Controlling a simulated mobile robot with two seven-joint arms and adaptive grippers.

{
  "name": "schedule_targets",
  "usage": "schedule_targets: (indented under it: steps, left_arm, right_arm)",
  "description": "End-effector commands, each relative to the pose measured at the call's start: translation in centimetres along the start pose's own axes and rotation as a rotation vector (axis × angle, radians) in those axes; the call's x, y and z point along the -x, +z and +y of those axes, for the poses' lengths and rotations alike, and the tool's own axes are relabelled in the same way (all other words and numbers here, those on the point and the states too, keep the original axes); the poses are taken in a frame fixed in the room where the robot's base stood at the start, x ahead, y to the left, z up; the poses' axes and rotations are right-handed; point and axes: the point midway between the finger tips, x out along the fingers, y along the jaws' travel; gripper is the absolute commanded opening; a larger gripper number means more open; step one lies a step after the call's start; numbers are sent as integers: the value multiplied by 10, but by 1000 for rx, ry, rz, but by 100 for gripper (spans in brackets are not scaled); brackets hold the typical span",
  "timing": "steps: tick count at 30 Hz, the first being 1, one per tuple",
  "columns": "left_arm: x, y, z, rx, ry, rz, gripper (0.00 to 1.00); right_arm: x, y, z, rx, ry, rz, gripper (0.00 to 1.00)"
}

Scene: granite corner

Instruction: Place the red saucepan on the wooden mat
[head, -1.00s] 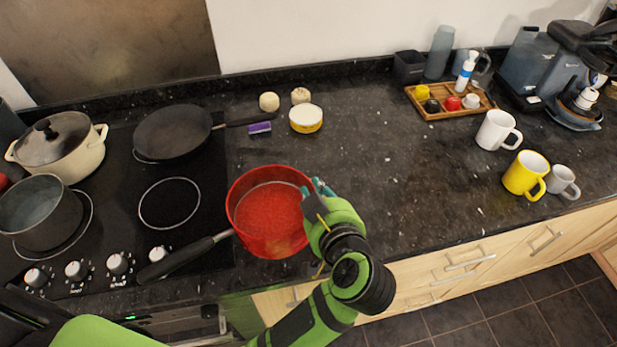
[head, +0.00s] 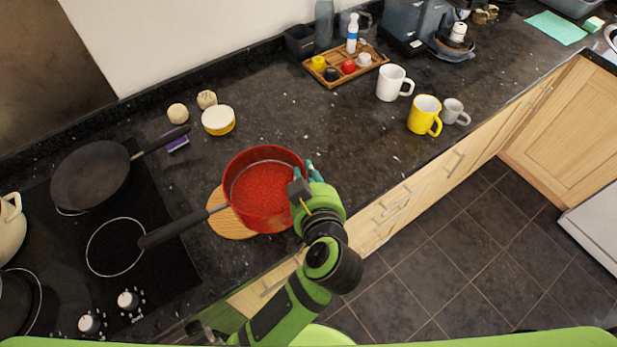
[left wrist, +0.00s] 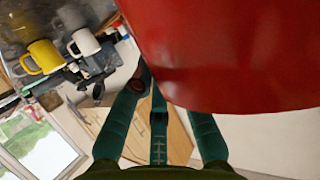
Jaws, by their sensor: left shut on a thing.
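The red saucepan (head: 262,190) is upright at the middle of the head view, its black handle pointing down-left toward the hob. The round wooden mat (head: 228,224) shows under and to the left of the saucepan, which hides the rest of it. I cannot tell whether the saucepan touches the mat or hangs just above it. My left gripper (head: 306,182) is shut on the saucepan's right side wall. In the left wrist view the saucepan (left wrist: 230,50) fills the upper right, by the teal fingers. My right gripper is not in view.
A frying pan (head: 92,177) sits on the black hob at left. A yellow-white tin (head: 218,120) and two pale balls stand behind the saucepan. A white mug (head: 393,83), a yellow mug (head: 424,114) and a wooden tray (head: 336,77) stand further right. Counter between is clear.

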Motion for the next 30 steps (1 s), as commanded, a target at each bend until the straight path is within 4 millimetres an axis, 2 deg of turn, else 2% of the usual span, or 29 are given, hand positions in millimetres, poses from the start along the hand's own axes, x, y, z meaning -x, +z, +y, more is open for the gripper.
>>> schedule_targets:
  steps: [1,3,9,15,23,26,30]
  left_arm:
    - [-10,7,-8,0,-3,14,0]
    - [-20,11,-19,0,-3,15,0]
    - [-43,23,-46,0,-2,14,0]
    - [-61,29,-67,0,-1,14,0]
    - [-68,30,-76,-1,-1,13,0]
    - [-70,36,-76,0,0,13,0]
    - [-76,51,-75,2,1,13,0]
  right_arm:
    - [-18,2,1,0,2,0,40]
    - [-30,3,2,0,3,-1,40]
    - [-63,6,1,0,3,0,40]
    - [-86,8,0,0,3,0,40]
    - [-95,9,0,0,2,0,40]
    - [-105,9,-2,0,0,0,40]
    - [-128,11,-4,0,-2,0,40]
